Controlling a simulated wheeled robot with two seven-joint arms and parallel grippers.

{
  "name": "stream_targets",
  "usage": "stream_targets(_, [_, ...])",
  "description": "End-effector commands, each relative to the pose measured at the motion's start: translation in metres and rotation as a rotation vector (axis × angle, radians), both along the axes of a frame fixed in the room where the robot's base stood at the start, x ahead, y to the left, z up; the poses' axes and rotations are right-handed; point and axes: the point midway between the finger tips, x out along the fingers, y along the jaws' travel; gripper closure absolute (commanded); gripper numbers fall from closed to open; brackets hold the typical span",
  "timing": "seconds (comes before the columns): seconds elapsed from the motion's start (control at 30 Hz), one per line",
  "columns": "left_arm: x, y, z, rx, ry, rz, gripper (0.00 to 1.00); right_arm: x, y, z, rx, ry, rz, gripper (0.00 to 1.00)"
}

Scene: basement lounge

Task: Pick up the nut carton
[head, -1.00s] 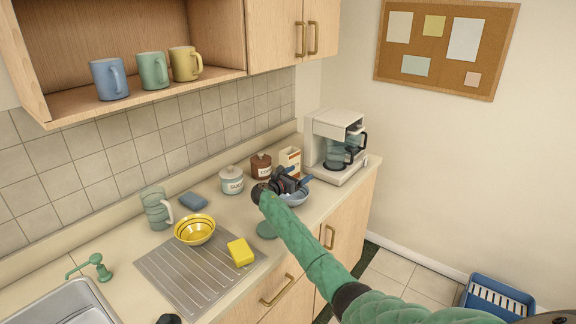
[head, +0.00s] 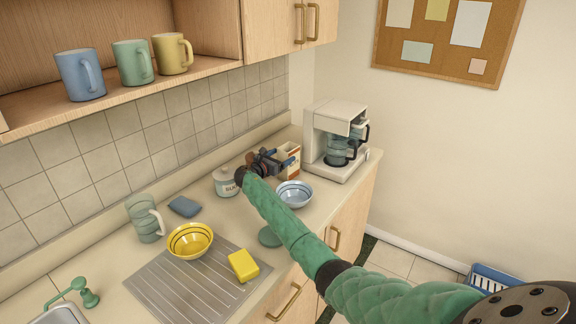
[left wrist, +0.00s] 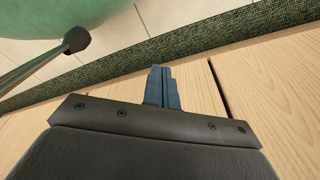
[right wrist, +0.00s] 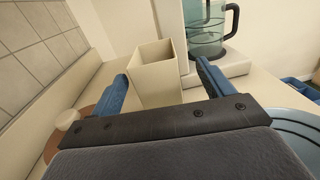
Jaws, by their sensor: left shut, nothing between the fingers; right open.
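The nut carton (head: 290,150) is a small cream and orange box upright on the counter, left of the coffee maker. My right gripper (head: 281,161) hides part of it in the head view. In the right wrist view the carton (right wrist: 158,80) stands beyond the open fingers, in line with the gap between them; its top looks open. The right gripper (right wrist: 162,82) is open and empty; I cannot tell whether a finger touches the carton. My left gripper (left wrist: 163,86) is shut and empty in front of wooden cabinet fronts, out of the head view.
A white coffee maker (head: 336,142) with a glass pot stands right of the carton. A blue-white bowl (head: 294,194) sits in front, a sugar jar (head: 226,182) to the left. A yellow bowl (head: 189,240) and sponge (head: 243,265) are nearer.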

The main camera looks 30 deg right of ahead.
Motion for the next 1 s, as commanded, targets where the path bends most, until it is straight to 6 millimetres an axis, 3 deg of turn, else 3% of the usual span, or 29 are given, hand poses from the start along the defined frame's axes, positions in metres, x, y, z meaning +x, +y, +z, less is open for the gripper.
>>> stream_targets(0.27, [0.009, -0.003, 0.008, -0.002, 0.005, 0.004, 1.0, 0.004, -0.01, -0.001, 0.0, -0.001, 0.0, 0.2])
stream_targets(0.8, [0.033, -0.026, 0.066, -0.022, 0.043, 0.018, 1.0, 0.019, -0.047, 0.002, -0.001, 0.0, -0.001, 0.2])
stream_targets(1.0, [0.036, -0.029, 0.079, -0.024, 0.051, 0.02, 1.0, 0.021, -0.054, 0.004, 0.0, 0.0, 0.0, 0.2])
